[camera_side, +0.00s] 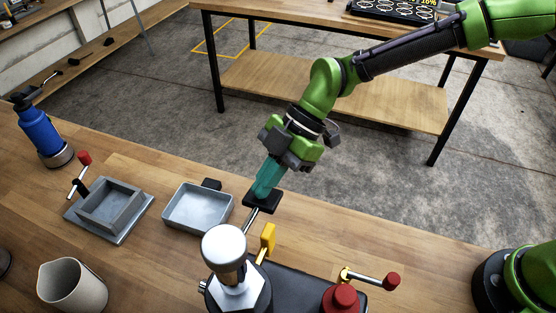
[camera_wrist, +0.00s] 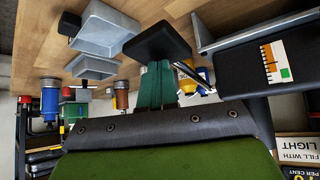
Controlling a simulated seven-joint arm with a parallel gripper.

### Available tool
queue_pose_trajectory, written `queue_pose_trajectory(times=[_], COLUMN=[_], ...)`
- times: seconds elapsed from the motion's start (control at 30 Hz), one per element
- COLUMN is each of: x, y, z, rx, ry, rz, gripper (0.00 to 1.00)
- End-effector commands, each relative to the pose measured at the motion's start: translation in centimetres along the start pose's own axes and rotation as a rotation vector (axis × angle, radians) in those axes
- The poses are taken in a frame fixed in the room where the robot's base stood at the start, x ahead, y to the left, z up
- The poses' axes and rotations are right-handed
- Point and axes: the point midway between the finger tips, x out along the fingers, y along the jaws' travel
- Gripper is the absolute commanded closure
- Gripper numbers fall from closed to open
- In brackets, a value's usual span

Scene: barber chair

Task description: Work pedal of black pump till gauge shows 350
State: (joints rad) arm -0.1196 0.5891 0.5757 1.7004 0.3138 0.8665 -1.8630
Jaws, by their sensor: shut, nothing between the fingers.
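The black pedal (camera_side: 262,201) sits on a metal rod at the bench's far edge, in the middle of the side view. The rod runs toward a black pump base (camera_side: 290,285) with a chrome-topped cylinder (camera_side: 224,246). My gripper (camera_side: 266,187) has its teal fingers shut and empty, pointing down at the pedal pad; they look to touch or nearly touch its top. In the wrist view the fingers (camera_wrist: 156,85) end at the black pad (camera_wrist: 156,43). A black body carries an orange, white and green scale (camera_wrist: 276,62); I cannot read a number or pointer on it.
A grey tray (camera_side: 198,208) stands left of the pedal, beside a square grey dish (camera_side: 110,208) with a red-knobbed lever (camera_side: 84,160). A yellow piece (camera_side: 267,240) and a red-knobbed handle (camera_side: 391,280) are on the pump side. A blue bottle (camera_side: 40,135) and a beige cup (camera_side: 72,286) stand left.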

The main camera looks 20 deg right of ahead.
Motion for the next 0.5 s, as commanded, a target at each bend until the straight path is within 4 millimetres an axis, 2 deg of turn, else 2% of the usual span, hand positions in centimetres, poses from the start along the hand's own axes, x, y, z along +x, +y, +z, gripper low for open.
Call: queue_pose_trajectory(times=[0.1, 0.2, 0.37, 0.5], x=[1.6, 2.2, 1.3, -0.6], y=[-0.4, -0.4, -0.2, -0.1], z=[0.9, 1.2, 0.6, -0.7], rx=[0.002, 0.001, -0.002, -0.003], ry=[0.003, 0.003, 0.002, 0.002], rz=[-0.009, -0.007, -0.003, -0.002], gripper=[1.00, 1.00, 1.00, 1.00])
